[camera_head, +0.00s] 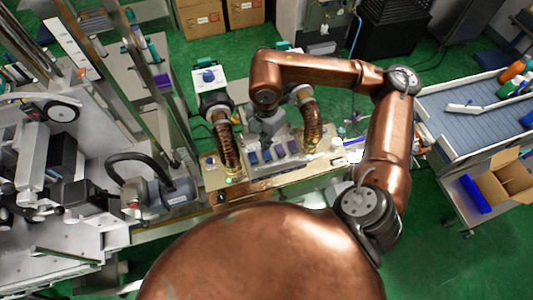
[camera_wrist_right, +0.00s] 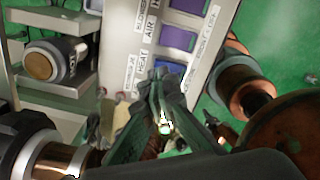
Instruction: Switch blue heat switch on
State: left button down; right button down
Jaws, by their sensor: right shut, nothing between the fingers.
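The switch panel (camera_head: 291,148) stands on the wooden-topped bench in the head view, with a row of dark blue switches. In the right wrist view, a blue switch (camera_wrist_right: 169,67) sits beside a label that reads HEAT (camera_wrist_right: 143,60). Purple switches (camera_wrist_right: 178,39) sit further along the panel, near labels that include AIR. My right gripper (camera_wrist_right: 158,84) is shut and empty, its tips close to the blue switch and covering its lower part. I cannot tell whether they touch it, or the switch's position. In the head view my right gripper (camera_head: 268,128) is over the panel. My left gripper is not in view.
Two ribbed copper-coloured hoses (camera_head: 226,148) (camera_head: 312,126) flank the panel. A machine with a black hose (camera_head: 140,160) stands to the left. Green floor is open between.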

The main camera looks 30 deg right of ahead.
jog(key=shift+f+b, duration=0.85)
jog(key=shift+f, duration=0.25)
dwell(0.3)
jog(key=shift+r, duration=0.15)
jog(key=shift+r+p, duration=1.9)
jog(key=shift+r, duration=1.55)
